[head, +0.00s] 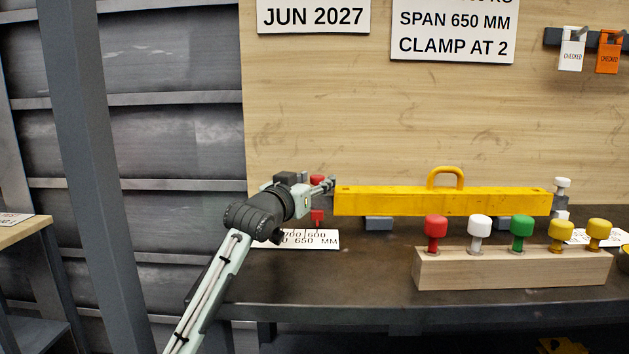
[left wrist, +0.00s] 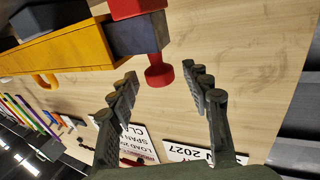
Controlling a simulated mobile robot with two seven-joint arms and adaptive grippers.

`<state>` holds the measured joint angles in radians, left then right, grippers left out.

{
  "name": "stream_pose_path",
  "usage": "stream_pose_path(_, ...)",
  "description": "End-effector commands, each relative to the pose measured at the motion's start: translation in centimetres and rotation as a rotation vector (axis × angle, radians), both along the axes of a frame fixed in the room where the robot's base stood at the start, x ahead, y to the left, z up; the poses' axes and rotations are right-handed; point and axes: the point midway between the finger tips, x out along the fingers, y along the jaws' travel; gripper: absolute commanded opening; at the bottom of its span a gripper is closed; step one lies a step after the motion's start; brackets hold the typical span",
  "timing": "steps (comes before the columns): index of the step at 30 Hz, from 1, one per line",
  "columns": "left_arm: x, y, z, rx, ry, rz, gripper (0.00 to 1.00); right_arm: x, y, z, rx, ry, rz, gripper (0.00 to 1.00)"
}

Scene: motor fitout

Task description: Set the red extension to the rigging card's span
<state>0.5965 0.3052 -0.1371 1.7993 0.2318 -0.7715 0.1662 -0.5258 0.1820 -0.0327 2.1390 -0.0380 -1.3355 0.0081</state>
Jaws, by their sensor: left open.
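The yellow spreader beam (head: 440,200) lies along the bench on grey supports. At its left end red knob parts show above and below (head: 317,217), partly hidden by my left gripper (head: 326,186). In the left wrist view, a dark extension bar (left wrist: 135,36) comes out of the beam and carries a red block (left wrist: 137,8) and a red knob (left wrist: 160,74). My left gripper (left wrist: 160,80) is open, and the red knob appears between its fingertips; contact cannot be told. The rigging card (head: 453,30) on the wall reads SPAN 650 MM and CLAMP AT 2. My right gripper is out of view.
A wooden block (head: 512,270) with several coloured knobs stands at the bench's front right. A white scale plate (head: 308,239) reading 650 MM lies below the beam's left end. A white knob (head: 562,183) is at the right end.

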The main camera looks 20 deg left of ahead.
Motion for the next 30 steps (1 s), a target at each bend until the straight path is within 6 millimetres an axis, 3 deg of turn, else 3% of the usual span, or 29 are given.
stream_pose_path(8,0.15,-0.03,0.02,0.001,0.0,0.0,0.47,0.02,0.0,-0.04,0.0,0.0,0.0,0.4)
stream_pose_path(19,0.13,-0.01,0.0,0.001,0.0,0.0,0.01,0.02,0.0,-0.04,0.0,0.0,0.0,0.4)
stream_pose_path(29,0.01,0.47,0.1,0.001,0.002,0.001,0.0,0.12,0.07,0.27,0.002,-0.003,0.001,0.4)
stream_pose_path(30,-0.09,0.92,0.12,0.002,0.004,0.003,0.0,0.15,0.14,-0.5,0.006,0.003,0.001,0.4)
